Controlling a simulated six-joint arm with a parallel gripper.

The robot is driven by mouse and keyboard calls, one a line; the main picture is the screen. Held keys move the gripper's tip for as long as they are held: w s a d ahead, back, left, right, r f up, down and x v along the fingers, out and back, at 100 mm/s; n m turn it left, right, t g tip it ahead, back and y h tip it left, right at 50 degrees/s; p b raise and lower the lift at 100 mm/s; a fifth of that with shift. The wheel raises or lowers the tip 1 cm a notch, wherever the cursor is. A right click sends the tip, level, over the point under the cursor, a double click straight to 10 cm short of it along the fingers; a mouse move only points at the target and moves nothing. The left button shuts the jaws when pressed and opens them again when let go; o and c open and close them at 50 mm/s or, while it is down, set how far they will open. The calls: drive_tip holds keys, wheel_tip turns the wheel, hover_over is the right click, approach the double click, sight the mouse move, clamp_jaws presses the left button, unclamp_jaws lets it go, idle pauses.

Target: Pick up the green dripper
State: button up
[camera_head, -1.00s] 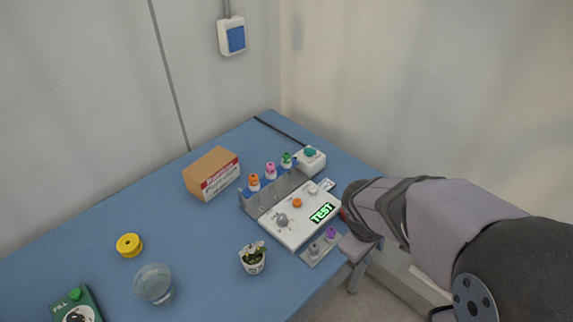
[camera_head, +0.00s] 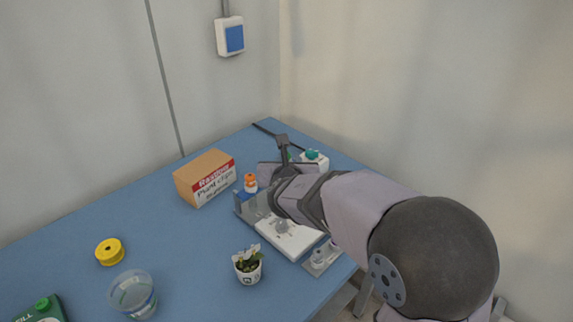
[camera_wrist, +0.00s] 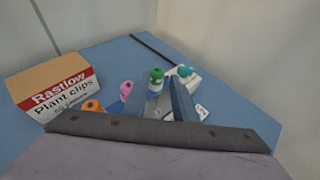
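The green dripper (camera_wrist: 156,76) stands upright in the wrist view, its green cap and white body showing between and just beyond the fingers of my gripper (camera_wrist: 158,92). The fingers are apart, one on each side of it; I cannot tell whether either touches it. In the head view my gripper (camera_head: 284,150) is over the back of the rack, and only a sliver of green shows beside it. The pink dripper (camera_wrist: 126,87) and the orange dripper (camera_wrist: 92,105) stand to the left in the wrist view.
A white box with a teal button (camera_head: 313,157) stands close behind the rack. The plant clips carton (camera_head: 204,178) is to the left. A white panel (camera_head: 288,236), potted plant (camera_head: 247,264), clear cup (camera_head: 133,294) and yellow spool (camera_head: 110,251) are nearer. The left of the blue table (camera_head: 70,224) is fairly clear.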

drive_tip(key=shift+a+f+p+x, duration=0.15)
drive_tip(key=shift+p+x, duration=0.25)
drive_tip(key=shift+x, duration=1.45)
drive_tip(key=shift+a+f+p+x, duration=0.1)
drive_tip(key=shift+p+x, duration=0.25)
drive_tip(key=shift+x, duration=1.5)
drive_tip(key=shift+s, duration=0.1)
clamp_jaws()
